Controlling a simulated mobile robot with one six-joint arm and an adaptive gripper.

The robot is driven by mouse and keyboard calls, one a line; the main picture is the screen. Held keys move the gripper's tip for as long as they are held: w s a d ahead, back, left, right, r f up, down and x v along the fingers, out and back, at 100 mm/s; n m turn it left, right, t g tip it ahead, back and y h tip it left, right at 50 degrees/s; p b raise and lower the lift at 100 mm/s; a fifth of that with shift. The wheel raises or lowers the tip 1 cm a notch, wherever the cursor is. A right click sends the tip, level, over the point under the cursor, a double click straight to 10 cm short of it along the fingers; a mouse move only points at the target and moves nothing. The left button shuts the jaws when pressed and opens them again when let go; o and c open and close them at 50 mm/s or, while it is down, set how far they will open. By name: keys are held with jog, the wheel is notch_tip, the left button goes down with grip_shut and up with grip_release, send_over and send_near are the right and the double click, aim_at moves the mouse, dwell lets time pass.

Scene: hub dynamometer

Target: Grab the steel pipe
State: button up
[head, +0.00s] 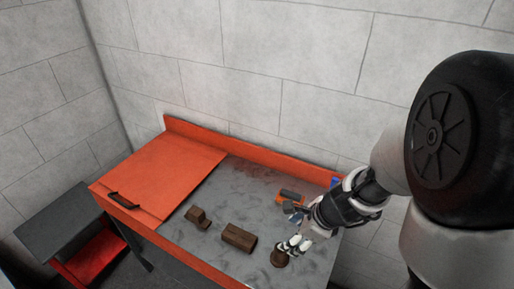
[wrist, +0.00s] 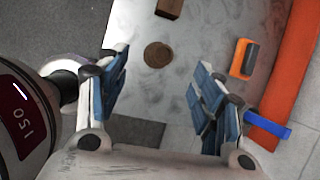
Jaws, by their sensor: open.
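My gripper (head: 295,243) is open and empty above the right part of the bench top. It also shows in the wrist view (wrist: 160,80), its blue-padded fingers spread wide. A round brown piece (head: 279,258) lies just below and left of the fingers in the head view. In the wrist view this round piece (wrist: 158,55) lies beyond the fingertips, between their lines. A longer brown piece (head: 239,237) lies to its left, and a stepped brown piece (head: 199,217) farther left. I cannot tell for sure which brown piece is the steel pipe.
An orange and dark tool (head: 290,196) lies near the bench's back edge. A blue item (wrist: 268,124) is at the orange back rail (wrist: 285,85). An orange lid with a handle (head: 160,180) covers the left side. Bare grey bench top (head: 240,190) lies between.

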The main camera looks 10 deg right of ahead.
aim_at(281, 253)
jog(key=w+f+m+b, duration=0.1)
jog(key=f+b, duration=0.1)
jog(key=f, duration=0.2)
jog(key=w+f+m+b, duration=0.1)
jog(key=f+b, duration=0.1)
jog(key=f, duration=0.3)
jog(key=w+f+m+b, duration=0.1)
jog(key=f+b, duration=0.1)
jog(key=f, duration=0.3)
jog(key=shift+a+m+h+b, duration=0.25)
jog(key=shift+m+h+b, duration=0.05)
jog(key=shift+b, duration=0.05)
jog(key=shift+d+b+x, duration=0.15)
jog(key=shift+b+x, duration=0.65)
jog(key=shift+x, duration=0.65)
jog(key=shift+d+b+x, duration=0.1)
jog(key=shift+b+x, duration=0.7)
jog(key=shift+x, duration=0.7)
jog(key=c, duration=1.4)
jog(key=shift+r, duration=0.1)
jog(key=shift+c, duration=0.2)
